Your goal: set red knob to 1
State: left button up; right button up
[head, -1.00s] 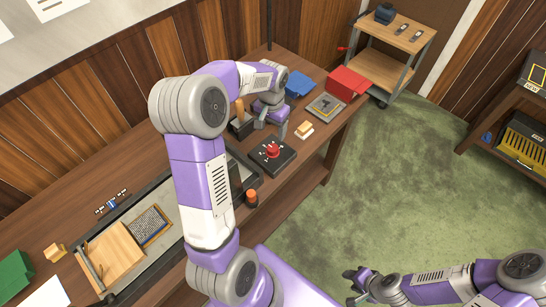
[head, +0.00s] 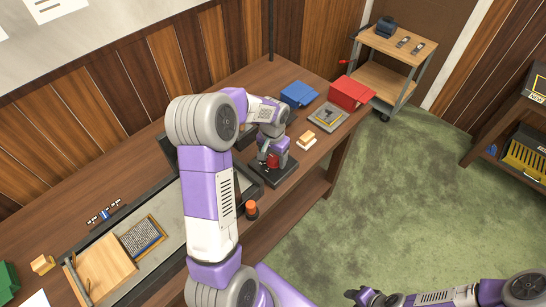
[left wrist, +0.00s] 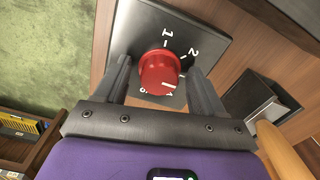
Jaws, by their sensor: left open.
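The red knob (head: 272,160) sits on a dark dial box (head: 284,174) on the bench. In the left wrist view the red knob (left wrist: 158,72) has a white line on its lower right side. White marks 1 and 2 show on the dial plate (left wrist: 140,22) above and to the upper right of it; marks below are partly hidden. My left gripper (head: 268,157) is over the box, and in the left wrist view its open fingers (left wrist: 160,75) stand on either side of the knob with gaps. My right gripper (head: 360,295) is low at the bottom, away from the bench.
An orange-capped bottle (head: 251,209) stands near the bench's front edge. A small wood-and-white block (head: 306,140), a grey plate (head: 328,117), a red box (head: 350,92) and a blue box (head: 298,94) lie beyond the dial. A cart (head: 385,70) stands farther back.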

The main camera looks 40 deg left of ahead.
pick_arm(q)
jog(key=shift+c, duration=0.3)
jog(key=c, duration=1)
